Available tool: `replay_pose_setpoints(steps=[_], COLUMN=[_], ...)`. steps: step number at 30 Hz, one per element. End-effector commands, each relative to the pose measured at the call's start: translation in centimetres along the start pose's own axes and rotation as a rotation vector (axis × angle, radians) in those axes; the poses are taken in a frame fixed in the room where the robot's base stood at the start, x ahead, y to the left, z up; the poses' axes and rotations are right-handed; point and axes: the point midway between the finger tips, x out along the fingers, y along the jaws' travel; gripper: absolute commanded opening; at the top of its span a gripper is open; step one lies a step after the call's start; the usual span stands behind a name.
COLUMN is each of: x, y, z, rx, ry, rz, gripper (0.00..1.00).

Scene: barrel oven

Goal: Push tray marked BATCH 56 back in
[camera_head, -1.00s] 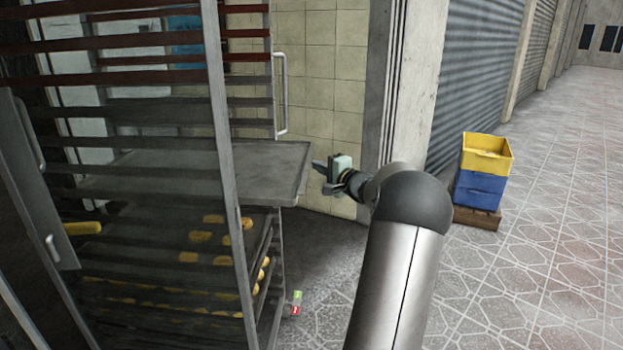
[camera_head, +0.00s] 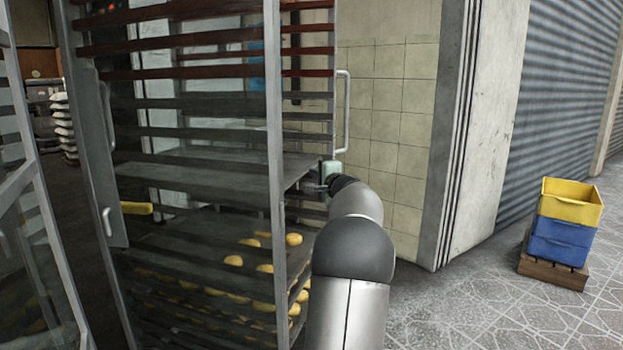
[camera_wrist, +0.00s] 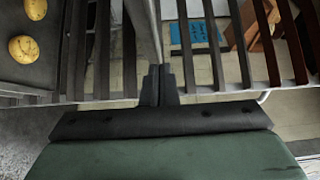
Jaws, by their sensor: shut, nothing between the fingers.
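An empty grey tray (camera_head: 225,178) lies in the tall slatted rack (camera_head: 273,120) in the head view. Its right end is at about the rack's right side, close to my gripper. No BATCH 56 marking is readable. My gripper (camera_head: 318,187) is at the rack's right side at about the tray's height, partly hidden by the rack and arm. In the wrist view my gripper (camera_wrist: 160,82) has its dark fingers together and empty, pointing at the rack's slats and a metal upright. I cannot tell whether the fingers touch the tray.
Lower trays hold several yellow-brown rolls (camera_head: 233,260); some show in the wrist view (camera_wrist: 22,48). A vertical handle (camera_head: 345,115) stands behind my gripper by the tiled wall (camera_head: 390,110). Yellow and blue crates (camera_head: 565,220) stand at right. The floor before them is clear.

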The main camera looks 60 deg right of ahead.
Motion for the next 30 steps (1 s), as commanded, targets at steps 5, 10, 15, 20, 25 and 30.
replay_pose_setpoints(steps=[5, 10, 15, 20, 25, 30], x=[-0.2, -1.5, -4.7, -8.2, -11.0, -12.2], y=[0.1, 0.2, -0.2, -0.1, -0.1, -0.1], z=[-0.2, -1.3, -2.0, -2.0, -2.0, -2.1], rx=[0.000, -0.002, 0.000, 0.001, 0.000, 0.000], ry=[0.000, -0.003, -0.010, -0.010, -0.012, -0.012], rz=[0.000, 0.000, -0.001, 0.000, 0.000, 0.000], gripper=[0.00, 0.00, 0.00, 0.00, 0.00, 0.00])
